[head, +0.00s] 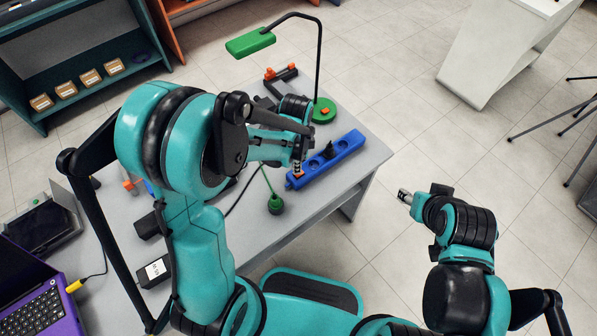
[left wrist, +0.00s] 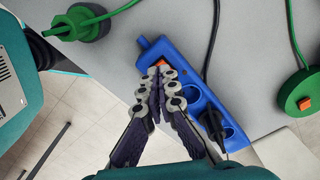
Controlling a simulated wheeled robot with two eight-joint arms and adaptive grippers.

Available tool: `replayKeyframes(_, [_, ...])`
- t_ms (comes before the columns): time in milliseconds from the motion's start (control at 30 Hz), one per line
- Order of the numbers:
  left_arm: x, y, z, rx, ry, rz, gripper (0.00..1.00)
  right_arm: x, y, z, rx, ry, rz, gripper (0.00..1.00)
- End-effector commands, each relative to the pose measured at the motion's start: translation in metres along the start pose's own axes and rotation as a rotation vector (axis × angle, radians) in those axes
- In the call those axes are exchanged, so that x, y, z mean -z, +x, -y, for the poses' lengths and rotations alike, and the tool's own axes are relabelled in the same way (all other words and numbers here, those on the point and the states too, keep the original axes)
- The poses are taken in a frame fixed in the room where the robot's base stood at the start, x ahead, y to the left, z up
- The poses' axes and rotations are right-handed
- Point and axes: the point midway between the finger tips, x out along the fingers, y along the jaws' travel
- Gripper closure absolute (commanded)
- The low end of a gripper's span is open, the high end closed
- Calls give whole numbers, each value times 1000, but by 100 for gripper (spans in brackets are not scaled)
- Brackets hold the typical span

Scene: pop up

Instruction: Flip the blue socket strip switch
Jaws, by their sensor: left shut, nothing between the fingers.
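The blue socket strip (head: 336,160) lies on the grey table near its right edge. In the left wrist view the strip (left wrist: 185,68) runs diagonally, with a black plug (left wrist: 212,122) in one socket. Its orange switch (left wrist: 164,66) is at one end, partly hidden by my fingertips. My left gripper (head: 299,172) is shut and empty, its tips at the switch; in the left wrist view the gripper (left wrist: 160,76) covers part of it. I cannot tell whether the tips touch it. My right gripper (head: 405,197) is off the table over the floor, too small to read.
A green lamp (head: 252,42) with a round base (head: 322,110) stands behind the strip. A green plug (head: 275,204) with a cord lies on the table (head: 262,226) in front of it. A purple laptop (head: 38,300) is at the lower left.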

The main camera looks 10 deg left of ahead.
Motion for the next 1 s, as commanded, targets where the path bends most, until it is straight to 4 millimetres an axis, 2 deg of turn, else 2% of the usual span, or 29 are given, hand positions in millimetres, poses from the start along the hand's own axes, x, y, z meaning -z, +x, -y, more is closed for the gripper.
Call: replayKeyframes(1000, [0,16,0,0,0,0,100,-8,12,0,0,0,0,54])
